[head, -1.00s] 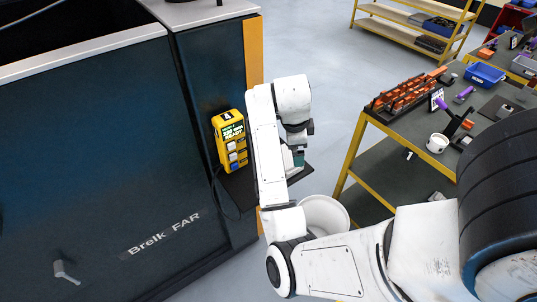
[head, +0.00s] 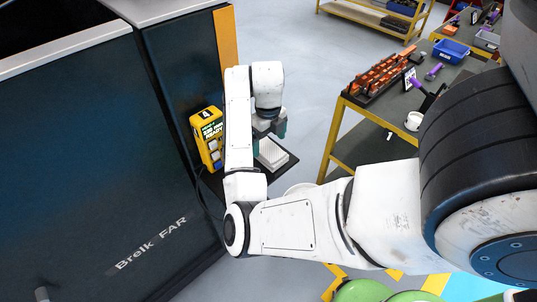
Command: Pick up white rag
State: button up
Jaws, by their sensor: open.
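A white, block-shaped pile (head: 272,156), which looks like the white rag, lies on a small dark shelf (head: 287,165) on the side of the dark machine. My gripper (head: 270,136) points down just above the pile's far end. Its green-tipped fingers are apart, with nothing seen between them. I cannot tell whether they touch the pile. My forearm hides the left part of the shelf.
A yellow control box (head: 207,138) stands on the machine left of my arm. A white bin (head: 300,188) is partly hidden behind my arm. Open floor lies between machine and bench.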

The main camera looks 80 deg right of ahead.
aim_at(269, 150)
notch_tip(269, 150, down, 5)
jog(key=shift+s+r+p, duration=0.1)
jog(key=shift+p, duration=0.5)
jog(key=shift+c, duration=0.3)
jog(key=c, duration=0.9)
